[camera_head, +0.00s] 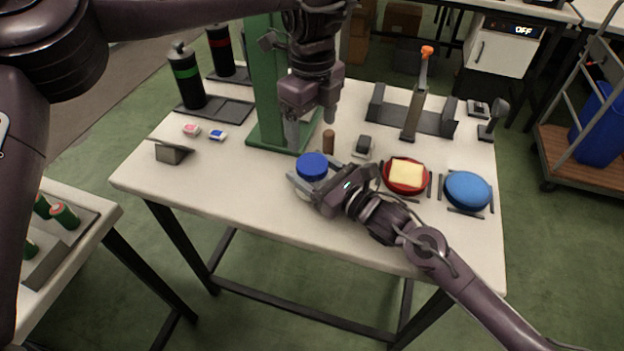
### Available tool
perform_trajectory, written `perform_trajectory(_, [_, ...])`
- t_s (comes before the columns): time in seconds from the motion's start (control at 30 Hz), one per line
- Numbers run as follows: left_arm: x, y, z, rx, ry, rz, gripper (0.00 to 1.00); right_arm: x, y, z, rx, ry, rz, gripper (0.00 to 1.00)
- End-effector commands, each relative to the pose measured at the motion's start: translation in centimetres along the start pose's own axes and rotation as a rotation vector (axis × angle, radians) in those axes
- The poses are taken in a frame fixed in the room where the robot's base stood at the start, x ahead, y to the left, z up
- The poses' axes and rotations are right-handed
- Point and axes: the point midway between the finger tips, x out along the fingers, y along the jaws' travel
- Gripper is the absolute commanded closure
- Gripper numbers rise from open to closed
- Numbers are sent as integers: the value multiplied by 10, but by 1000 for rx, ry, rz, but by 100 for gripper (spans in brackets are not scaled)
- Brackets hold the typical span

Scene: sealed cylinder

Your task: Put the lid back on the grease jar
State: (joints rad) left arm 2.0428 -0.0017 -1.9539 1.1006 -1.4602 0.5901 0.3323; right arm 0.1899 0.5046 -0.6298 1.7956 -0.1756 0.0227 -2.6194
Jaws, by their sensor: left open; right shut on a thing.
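My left gripper (312,126) points down just behind and above the lid. Its fingers are apart, with nothing between them, and do not touch the lid.
A green press column (266,85) stands behind the jar, next to a small brown peg (328,142). To the right are a red dish (405,188) with a yellow block and a blue dome (467,190). A grey stand (172,152) is at left. The front left tabletop is clear.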

Motion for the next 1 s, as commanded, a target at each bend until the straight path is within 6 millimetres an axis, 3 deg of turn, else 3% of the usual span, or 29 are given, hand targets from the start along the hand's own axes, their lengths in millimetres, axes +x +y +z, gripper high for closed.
perform_trajectory(0.27, [4, 0, 0, -2, 2, 2, 21, 0, 0, 0, 0, -1, 1, 100])
perform_trajectory(0.7, [65, 1, 0, -4, 3, 3, 21, 0, 0, 1, 0, -1, 0, 100])
perform_trajectory(1.0, [81, 0, 0, -3, 1, 1, 21, 0, 0, 0, 0, -1, 0, 100])
